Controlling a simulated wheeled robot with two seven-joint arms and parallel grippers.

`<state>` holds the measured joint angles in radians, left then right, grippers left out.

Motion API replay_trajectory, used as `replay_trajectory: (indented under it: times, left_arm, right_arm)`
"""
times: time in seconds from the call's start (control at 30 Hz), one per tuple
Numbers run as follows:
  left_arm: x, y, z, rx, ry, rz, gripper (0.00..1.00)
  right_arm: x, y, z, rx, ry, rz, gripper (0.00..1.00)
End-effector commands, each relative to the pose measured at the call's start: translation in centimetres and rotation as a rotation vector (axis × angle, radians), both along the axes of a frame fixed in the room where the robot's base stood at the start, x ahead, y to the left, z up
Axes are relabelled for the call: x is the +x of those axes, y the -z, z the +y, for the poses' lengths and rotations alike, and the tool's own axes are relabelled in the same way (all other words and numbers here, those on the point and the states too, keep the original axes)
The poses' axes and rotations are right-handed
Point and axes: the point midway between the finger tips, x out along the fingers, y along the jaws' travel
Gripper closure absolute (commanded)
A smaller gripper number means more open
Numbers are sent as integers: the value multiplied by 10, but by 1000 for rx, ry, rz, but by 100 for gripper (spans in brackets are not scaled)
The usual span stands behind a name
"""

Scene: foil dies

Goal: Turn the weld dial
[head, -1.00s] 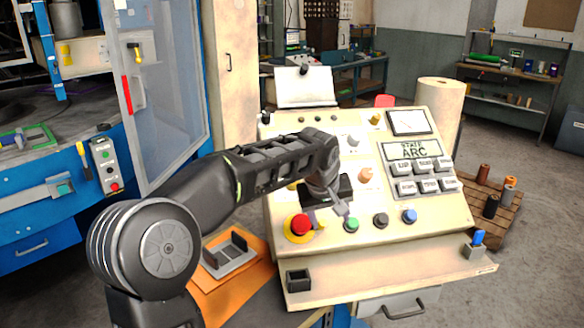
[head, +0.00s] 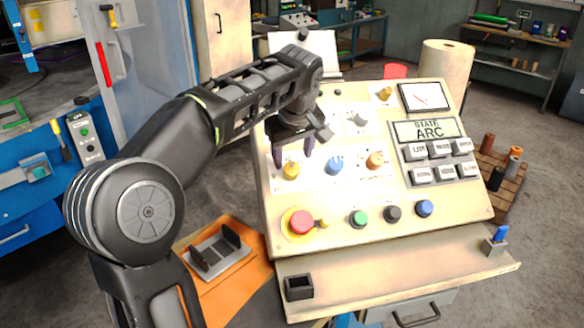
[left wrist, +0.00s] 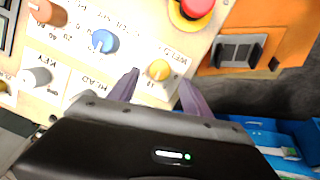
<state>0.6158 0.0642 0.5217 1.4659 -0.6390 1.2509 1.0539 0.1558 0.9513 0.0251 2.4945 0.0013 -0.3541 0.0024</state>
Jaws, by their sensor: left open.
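The weld dial is a yellow knob (head: 291,171) on the left of the sloping cream control panel (head: 345,215). In the left wrist view the dial (left wrist: 158,70) sits beside a label that seems to read WELD, upside down. My left gripper (head: 293,153) is open at the dial, its two dark fingers pointing down toward the panel. In the left wrist view the fingertips lie on either side of the knob, with gaps showing; contact is not visible. My right gripper is not in view.
A blue knob (head: 335,166) and an orange knob (head: 375,161) sit right of the dial. A red mushroom button (head: 301,222) is below it, with green, black and blue buttons further right. A display (head: 428,129) reads STATE ARC. An orange mat (head: 226,288) lies at left.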

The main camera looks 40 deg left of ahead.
Motion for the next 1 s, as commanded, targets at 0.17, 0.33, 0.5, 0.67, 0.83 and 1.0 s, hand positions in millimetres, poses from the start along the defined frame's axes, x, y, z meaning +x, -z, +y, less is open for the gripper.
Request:
replay_trajectory:
  times: [0.17,0.33,0.5,0.67,0.83,1.0]
  left_arm:
    - [8,25,8,0,0,4,43]
    - [15,47,15,0,0,2,43]
    - [18,56,17,1,0,-1,43]
    - [19,57,17,0,1,-2,43]
    - [19,57,17,1,0,-1,50]
    - [19,57,17,1,0,-1,64]
  right_arm:
    - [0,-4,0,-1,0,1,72]
    - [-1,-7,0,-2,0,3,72]
    - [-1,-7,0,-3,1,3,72]
    - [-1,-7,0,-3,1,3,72]
    - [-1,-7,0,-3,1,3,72]
    - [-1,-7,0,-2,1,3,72]
